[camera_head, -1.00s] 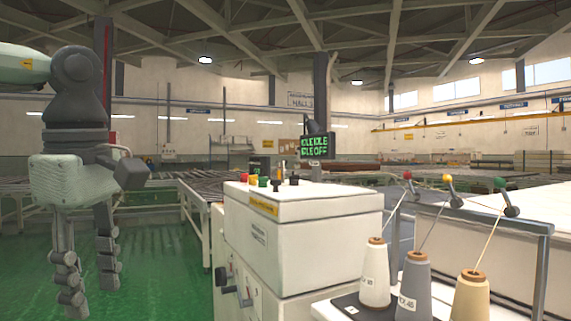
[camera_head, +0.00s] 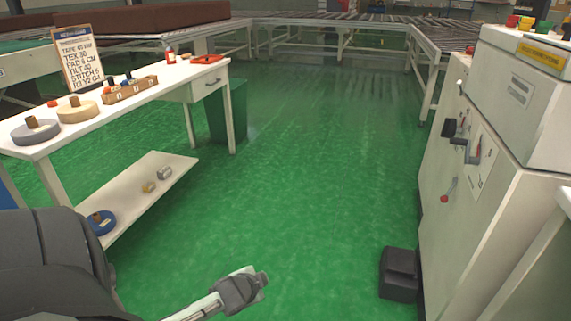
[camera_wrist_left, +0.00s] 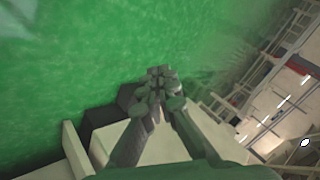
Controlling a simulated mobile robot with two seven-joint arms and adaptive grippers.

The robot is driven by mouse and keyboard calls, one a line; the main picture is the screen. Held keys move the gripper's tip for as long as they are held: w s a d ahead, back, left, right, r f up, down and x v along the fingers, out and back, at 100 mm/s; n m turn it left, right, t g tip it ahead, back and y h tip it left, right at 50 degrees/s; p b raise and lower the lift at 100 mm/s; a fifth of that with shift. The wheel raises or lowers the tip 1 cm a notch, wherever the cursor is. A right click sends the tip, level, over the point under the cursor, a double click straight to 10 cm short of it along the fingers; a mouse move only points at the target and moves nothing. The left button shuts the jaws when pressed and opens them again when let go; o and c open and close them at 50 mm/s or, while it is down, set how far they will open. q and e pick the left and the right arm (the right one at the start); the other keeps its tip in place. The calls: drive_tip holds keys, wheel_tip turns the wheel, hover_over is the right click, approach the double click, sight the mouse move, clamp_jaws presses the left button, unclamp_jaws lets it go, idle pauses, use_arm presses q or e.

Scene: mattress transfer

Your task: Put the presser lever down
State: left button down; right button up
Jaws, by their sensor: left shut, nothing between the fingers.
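On the side of the white machine (camera_head: 515,110) at the right of the head view is a lever with a red ball end (camera_head: 444,198), its rod slanting down and left. Above it are a black knob (camera_head: 449,127) and a dark crank-like handle (camera_head: 472,152). I cannot tell for certain which is the presser lever. My left gripper (camera_head: 247,288) shows at the bottom of the head view, low over the floor and well left of the machine. In the left wrist view its fingertips (camera_wrist_left: 160,78) meet, with nothing between them. My right gripper is not in view.
A black box (camera_head: 399,274) stands on the floor beside the machine. A white table (camera_head: 140,84) with spools, a small crate and a sign is at the left. The green floor (camera_head: 300,170) between is clear. Roller conveyors (camera_head: 350,28) run across the back.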

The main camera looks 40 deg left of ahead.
use_arm(q)
drive_tip(key=s+d+f+n+g+h, duration=0.1)
drive_tip(key=s+d+f+n+g, duration=0.1)
drive_tip(key=s+d+f, duration=0.3)
drive_tip(key=s+d+f+n+g+h, duration=0.2)
drive_tip(key=s+d+f, duration=0.3)
drive_tip(key=d, duration=0.7)
drive_tip(key=shift+s+g, duration=0.6)
drive_tip(key=shift+s, duration=0.05)
